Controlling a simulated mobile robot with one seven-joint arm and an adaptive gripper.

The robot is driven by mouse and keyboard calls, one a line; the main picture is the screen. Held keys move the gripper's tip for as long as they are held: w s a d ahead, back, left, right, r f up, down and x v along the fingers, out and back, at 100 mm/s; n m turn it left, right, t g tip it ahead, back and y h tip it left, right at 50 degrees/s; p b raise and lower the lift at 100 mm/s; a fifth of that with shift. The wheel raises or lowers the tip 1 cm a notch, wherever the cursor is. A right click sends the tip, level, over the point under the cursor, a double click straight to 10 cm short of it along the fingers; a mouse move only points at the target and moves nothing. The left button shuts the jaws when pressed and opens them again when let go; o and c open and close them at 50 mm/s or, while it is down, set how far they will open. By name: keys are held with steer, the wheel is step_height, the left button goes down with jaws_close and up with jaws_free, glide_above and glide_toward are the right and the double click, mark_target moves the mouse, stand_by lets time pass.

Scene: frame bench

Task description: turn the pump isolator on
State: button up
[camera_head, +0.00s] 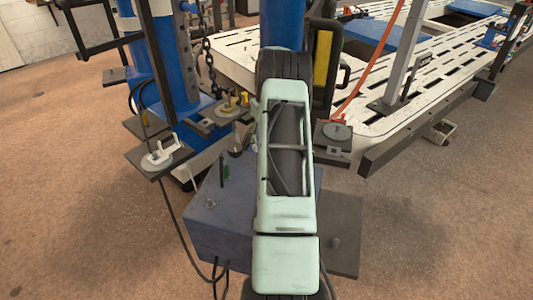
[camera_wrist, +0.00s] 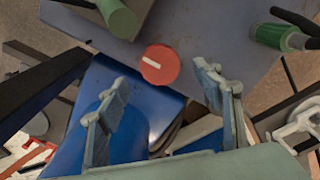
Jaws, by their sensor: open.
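A round red knob (camera_wrist: 160,64) with a short white line, likely the pump isolator, sits on a blue-grey panel in the wrist view. The white line runs nearly level in the picture, tilted slightly down to the right. My gripper (camera_wrist: 164,84) is open, with one finger to the lower left of the knob and one to its right. Nothing is between the fingers, and I cannot tell how far the tips are from the panel. In the head view the blue-grey box (camera_head: 205,220) stands below my arm. My arm hides the gripper and the knob there.
A green cylinder (camera_wrist: 119,17) and a green-collared part (camera_wrist: 277,37) stand on the panel on either side of the knob. A blue column (camera_head: 282,25) and a slotted white platform (camera_head: 400,75) lie beyond the box. Cables hang at its left; brown floor is open at right.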

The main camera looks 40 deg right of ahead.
step_height(320, 180, down, 5)
steer(key=shift+f, duration=0.15)
steer(key=c, duration=1.2)
